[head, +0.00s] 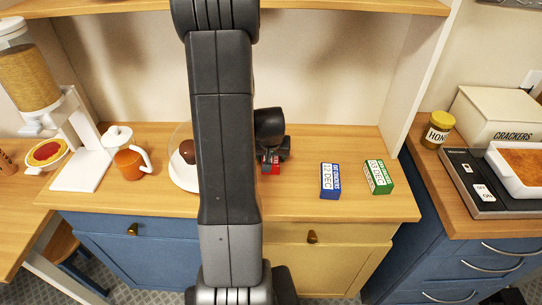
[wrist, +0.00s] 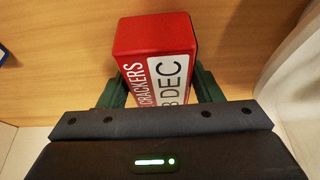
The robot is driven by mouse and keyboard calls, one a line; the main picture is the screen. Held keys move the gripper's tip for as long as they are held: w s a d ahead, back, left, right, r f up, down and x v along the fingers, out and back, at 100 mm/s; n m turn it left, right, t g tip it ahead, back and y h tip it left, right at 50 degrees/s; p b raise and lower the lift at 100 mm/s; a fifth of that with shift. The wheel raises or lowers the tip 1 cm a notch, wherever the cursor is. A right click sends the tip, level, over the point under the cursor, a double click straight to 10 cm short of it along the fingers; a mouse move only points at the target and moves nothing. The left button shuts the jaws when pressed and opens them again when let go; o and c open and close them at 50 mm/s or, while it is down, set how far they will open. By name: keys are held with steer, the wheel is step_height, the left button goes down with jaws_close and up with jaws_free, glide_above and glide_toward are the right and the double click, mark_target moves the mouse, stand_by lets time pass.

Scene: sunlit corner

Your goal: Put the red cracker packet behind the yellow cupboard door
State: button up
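The red cracker packet (wrist: 150,38) is between the two green fingers of my gripper (wrist: 160,92) in the wrist view. The fingers lie close against both sides, with no clear gap. In the head view a little of the red packet (head: 270,167) shows below my dark gripper (head: 272,152), at the counter's middle. I cannot tell whether it touches the counter. The yellow cupboard door (head: 335,265) is below the counter, right of my arm. It looks shut and has a dark knob (head: 312,237).
A blue packet (head: 329,181) and a green packet (head: 378,177) stand on the wooden counter (head: 300,205) to the right. A white plate (head: 183,176) under a clear dome and an orange jug (head: 130,164) are left. A blue cupboard door (head: 140,262) is beside the yellow one.

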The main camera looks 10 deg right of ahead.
steer(key=shift+o, duration=0.9)
